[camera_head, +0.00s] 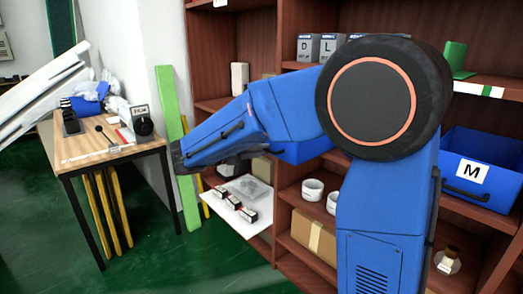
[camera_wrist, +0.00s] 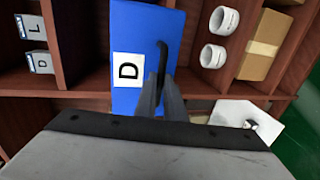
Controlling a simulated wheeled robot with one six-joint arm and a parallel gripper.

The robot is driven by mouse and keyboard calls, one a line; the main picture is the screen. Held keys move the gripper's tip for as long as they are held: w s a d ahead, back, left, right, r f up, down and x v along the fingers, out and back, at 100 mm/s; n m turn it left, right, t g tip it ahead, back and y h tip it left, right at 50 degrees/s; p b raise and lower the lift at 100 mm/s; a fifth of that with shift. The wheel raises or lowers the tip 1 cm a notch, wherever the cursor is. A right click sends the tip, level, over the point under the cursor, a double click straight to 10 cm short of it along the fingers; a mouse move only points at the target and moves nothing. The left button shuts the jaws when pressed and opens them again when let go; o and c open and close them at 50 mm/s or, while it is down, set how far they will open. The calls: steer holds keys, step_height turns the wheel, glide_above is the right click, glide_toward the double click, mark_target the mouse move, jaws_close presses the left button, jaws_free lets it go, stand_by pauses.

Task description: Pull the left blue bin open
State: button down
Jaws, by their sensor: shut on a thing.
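The left blue bin (camera_wrist: 145,45) fills the upper middle of the wrist view. Its front carries a white label with the letter D and a black handle (camera_wrist: 162,60). My gripper (camera_wrist: 162,80) is shut on this handle, its two grey fingers close together at it. In the head view, a blue piece (camera_head: 303,151) that looks like part of this bin shows below my blue arm. My arm hides most of the bin and my gripper there. How far the bin stands out of the shelf I cannot tell.
Another blue bin (camera_head: 480,168), marked M, sits in the shelf at right. A white board (camera_head: 240,213) with small boxes juts out. A wooden table (camera_head: 108,152) stands left; green floor lies between.

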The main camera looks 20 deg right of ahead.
steer(key=c, duration=1.8)
jaws_free()
steer(key=shift+c, duration=0.2)
steer(key=v, duration=1.7)
steer(key=shift+a, duration=0.2)
steer(key=s+d+f+m+g+y, duration=0.1)
steer(key=s+d+f+g+y, duration=0.2)
steer(key=s+d, duration=0.45)
steer(key=s+d+f+g+y, duration=0.1)
steer(key=s+d+f+y, duration=0.4)
steer(key=d, duration=0.4)
steer(key=s+f+m+t+y, duration=0.1)
steer(key=s+f+y, duration=0.2)
steer(key=s, duration=0.4)
steer(key=s+f+m+t+y, duration=0.2)
steer(key=s+f, duration=0.3)
steer(key=s, duration=0.3)
steer(key=shift+s+f+y, duration=0.25)
steer(key=shift+f+y, duration=0.15)
steer(key=shift+y, duration=0.4)
